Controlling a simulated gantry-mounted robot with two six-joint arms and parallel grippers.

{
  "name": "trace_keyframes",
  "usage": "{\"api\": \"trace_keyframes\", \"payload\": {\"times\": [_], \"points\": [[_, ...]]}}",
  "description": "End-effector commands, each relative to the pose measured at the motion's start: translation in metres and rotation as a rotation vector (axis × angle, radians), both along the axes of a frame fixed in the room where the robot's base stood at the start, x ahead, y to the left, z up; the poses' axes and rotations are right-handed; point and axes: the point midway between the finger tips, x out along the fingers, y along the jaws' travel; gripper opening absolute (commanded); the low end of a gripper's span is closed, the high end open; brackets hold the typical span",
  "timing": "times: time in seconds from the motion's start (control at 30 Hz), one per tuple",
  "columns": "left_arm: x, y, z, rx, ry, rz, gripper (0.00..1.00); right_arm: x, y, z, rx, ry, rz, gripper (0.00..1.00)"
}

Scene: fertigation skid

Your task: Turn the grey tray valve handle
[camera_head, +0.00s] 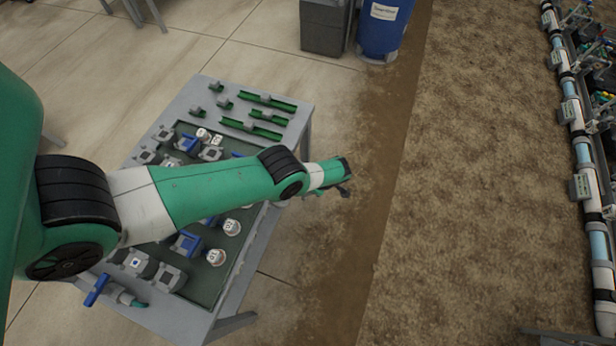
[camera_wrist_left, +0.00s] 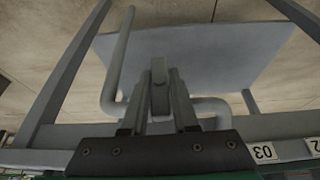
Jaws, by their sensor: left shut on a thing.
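In the left wrist view, the grey tray valve handle (camera_wrist_left: 159,85) stands upright in the picture between my two grey fingers. My left gripper (camera_wrist_left: 158,100) is shut on it. A broad grey tray (camera_wrist_left: 215,48) lies behind the handle. In the head view, my left arm crosses over the table from the left, and its gripper (camera_head: 345,178) is past the table's right side. The handle cannot be made out in that view. My right gripper is in neither view.
A grey pipe (camera_wrist_left: 116,65) bends beside the tray, near my fingers. Number labels (camera_wrist_left: 264,153) sit on a rail at the lower right. The grey table (camera_head: 290,150) holds valves and fittings. A blue bin (camera_head: 382,30) stands at the back; pipework (camera_head: 568,85) runs along the right.

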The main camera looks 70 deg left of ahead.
Motion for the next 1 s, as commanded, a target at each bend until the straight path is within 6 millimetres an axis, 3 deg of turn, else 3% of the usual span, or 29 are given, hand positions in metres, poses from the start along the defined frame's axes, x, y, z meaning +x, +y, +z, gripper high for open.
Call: {"api": "trace_keyframes", "payload": {"times": [0.2, 0.23, 0.37, 0.73, 0.87, 1.0], "points": [[0.0, 0.0, -0.001, 0.0, -0.002, 0.001, 0.0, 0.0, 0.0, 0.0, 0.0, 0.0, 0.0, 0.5], [0.0, 0.0, 0.0, 0.0, -0.002, 0.001, 0.31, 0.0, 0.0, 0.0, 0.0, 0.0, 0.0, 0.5], [0.0, 0.0, 0.0, 0.0, -0.002, 0.001, 0.53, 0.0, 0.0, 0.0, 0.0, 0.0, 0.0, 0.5], [0.001, -0.001, 0.006, 0.002, -0.001, 0.0, 0.53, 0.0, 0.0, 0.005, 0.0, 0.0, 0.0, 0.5], [0.006, -0.005, 0.023, 0.002, -0.003, 0.0, 0.53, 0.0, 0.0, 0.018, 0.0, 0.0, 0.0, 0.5], [0.015, -0.012, 0.054, 0.002, -0.003, -0.001, 0.53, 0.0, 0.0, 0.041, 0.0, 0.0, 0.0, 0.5]]}}
